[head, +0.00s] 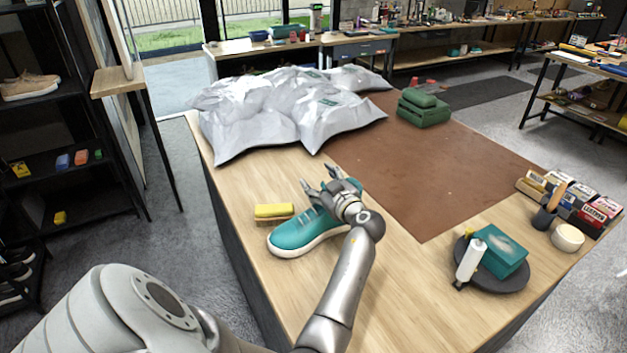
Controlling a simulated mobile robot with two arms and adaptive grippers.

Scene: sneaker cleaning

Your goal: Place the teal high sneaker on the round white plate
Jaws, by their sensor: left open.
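The teal sneaker (292,236) with a white sole lies on the wooden table, toe toward the lower left. Its upper rear part is partly hidden behind my left gripper (318,182). That gripper is open, its fingers spread over the upper part of the sneaker; whether they touch it I cannot tell. No round white plate can be made out in the head view. My right gripper is out of view.
A yellow brush (273,211) lies beside the sneaker. Grey-white bags (262,107) fill the table's far left. A dark round tray (508,287) holds a teal box and a white tube. A small white round container (567,238) stands right. The brown mat (440,170) is mostly clear.

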